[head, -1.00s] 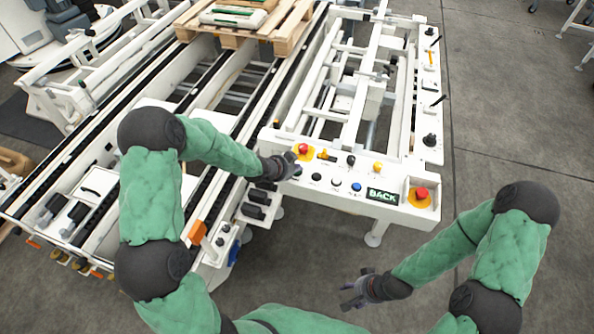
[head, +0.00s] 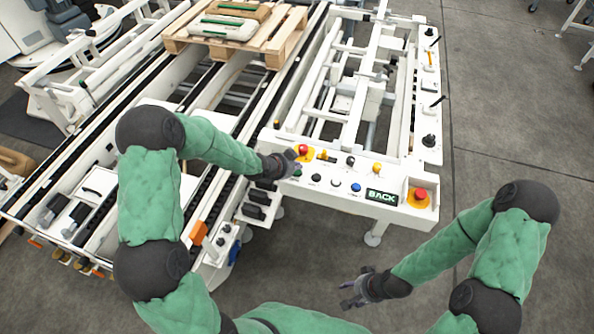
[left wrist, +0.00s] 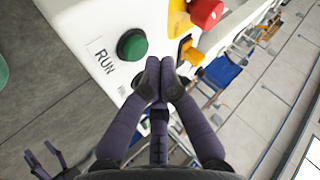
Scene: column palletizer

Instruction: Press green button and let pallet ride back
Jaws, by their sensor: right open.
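The green button (left wrist: 132,45) sits on the white control panel beside the label RUN in the left wrist view. In the head view, the button (head: 297,173) is small, at the left of the front button row. My left gripper (head: 292,164) is over the panel's left end; its fingers (left wrist: 160,68) are together and empty, with the tips beside the green button. Contact cannot be told. The wooden pallet (head: 276,48) carries white and brown bags with green stripes and rests on the conveyor at the top. My right gripper (head: 354,291) is open and empty, low in front of the panel.
Conveyor rails (head: 180,95) run at left. Grey floor (head: 510,130) lies clear at right.

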